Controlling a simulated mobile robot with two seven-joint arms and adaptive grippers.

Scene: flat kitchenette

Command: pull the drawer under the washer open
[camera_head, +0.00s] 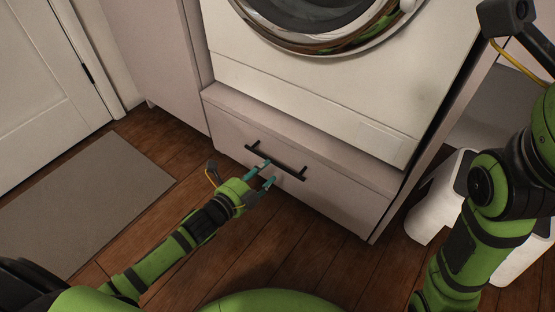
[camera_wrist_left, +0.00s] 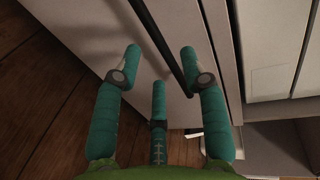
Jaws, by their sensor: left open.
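The washer (camera_head: 330,100) stands above a pale drawer (camera_head: 335,200) with a black bar handle (camera_head: 290,169). The drawer front looks shut. My left gripper (camera_head: 268,173) is open at the handle, its teal fingers pointing at the drawer front. In the left wrist view, the handle (camera_wrist_left: 160,38) runs slantwise between the spread fingertips of the gripper (camera_wrist_left: 160,58), closer to the right finger. I cannot tell whether a finger touches it. My right arm is at the right edge of the head view; its fingers are out of view.
A grey mat (camera_head: 85,210) lies on the wooden floor at the left, before a white door (camera_head: 45,80). A white bin-like object (camera_head: 437,200) stands right of the drawer. The floor in front of the drawer (camera_head: 290,245) looks clear apart from my own body.

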